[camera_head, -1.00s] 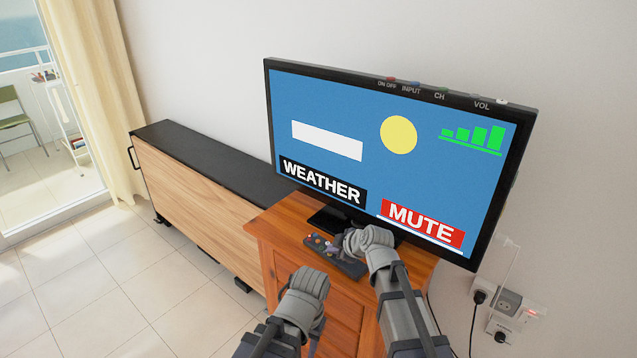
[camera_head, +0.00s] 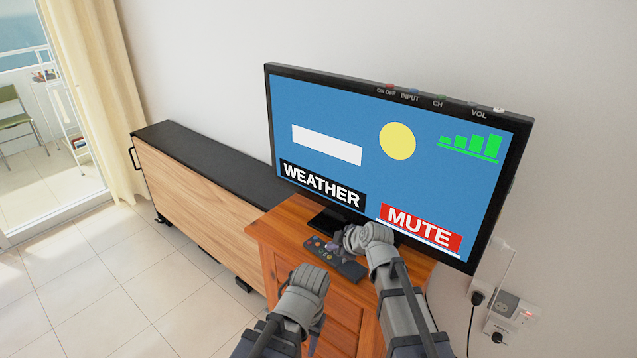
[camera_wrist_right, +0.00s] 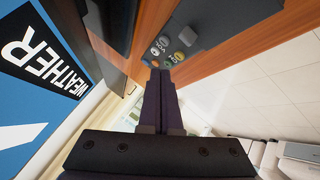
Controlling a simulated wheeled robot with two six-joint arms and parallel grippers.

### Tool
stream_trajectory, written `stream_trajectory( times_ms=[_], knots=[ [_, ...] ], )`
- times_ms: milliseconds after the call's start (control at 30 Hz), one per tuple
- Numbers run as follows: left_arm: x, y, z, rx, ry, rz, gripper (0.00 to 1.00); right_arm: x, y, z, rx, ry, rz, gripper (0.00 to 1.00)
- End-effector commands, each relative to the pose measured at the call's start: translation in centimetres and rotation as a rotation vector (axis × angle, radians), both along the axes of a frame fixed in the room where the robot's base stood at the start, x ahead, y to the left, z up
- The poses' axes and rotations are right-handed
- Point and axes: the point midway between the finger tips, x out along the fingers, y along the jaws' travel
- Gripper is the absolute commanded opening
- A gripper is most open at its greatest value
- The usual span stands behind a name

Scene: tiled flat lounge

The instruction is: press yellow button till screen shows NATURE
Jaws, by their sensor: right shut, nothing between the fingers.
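The TV screen (camera_head: 400,160) shows WEATHER, a red MUTE label, a yellow disc and green bars on blue. A dark remote (camera_head: 348,268) lies on the wooden cabinet in front of it. My right gripper (camera_head: 336,243) is shut and empty over the remote's far end. In the right wrist view the shut fingertips (camera_wrist_right: 160,74) are close to the coloured round buttons of the remote (camera_wrist_right: 205,22); I cannot tell whether they touch. A yellowish button (camera_wrist_right: 177,57) shows beside the fingertips. My left gripper (camera_head: 305,287) is nearer the camera; its fingers are hidden.
The wooden cabinet (camera_head: 285,225) holds the TV and remote. A long low black-topped sideboard (camera_head: 195,185) stands to its left. Wall sockets with plugs and cables (camera_head: 503,310) are at the lower right. Tiled floor is clear at the left.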

Motion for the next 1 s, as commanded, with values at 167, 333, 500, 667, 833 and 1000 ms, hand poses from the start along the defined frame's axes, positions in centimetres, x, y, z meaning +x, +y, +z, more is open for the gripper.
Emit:
stream_trajectory(
  times_ms=[167, 333, 500, 667, 833, 1000],
  knots=[
    [0.0, 0.0, 2.3, 0.0, 0.0, 0.0, 0.5, 0.0, 0.0, 2.3, 0.0, 0.0, 0.0, 0.0],
    [0.0, 0.0, 3.9, 0.0, 0.0, 0.0, 0.5, 0.0, 0.0, 3.9, 0.0, 0.0, 0.0, 0.0],
    [0.0, 0.0, 5.0, 0.0, 0.0, 0.0, 0.5, 0.0, 0.0, 5.0, 0.0, 0.0, 0.0, 0.0],
    [0.0, 0.0, 4.8, 0.0, 0.0, 0.0, 0.5, 0.0, 0.0, 4.8, 0.0, 0.0, 0.0, 0.0],
    [0.0, 0.0, 4.7, 0.0, 0.0, 0.0, 0.5, 0.0, 0.0, 4.8, 0.0, 0.0, 0.0, 0.0],
    [0.0, 0.0, 4.7, 0.0, 0.0, 0.0, 0.5, 0.0, 0.0, 4.8, 0.0, 0.0, 0.0, 0.0]
  ],
)
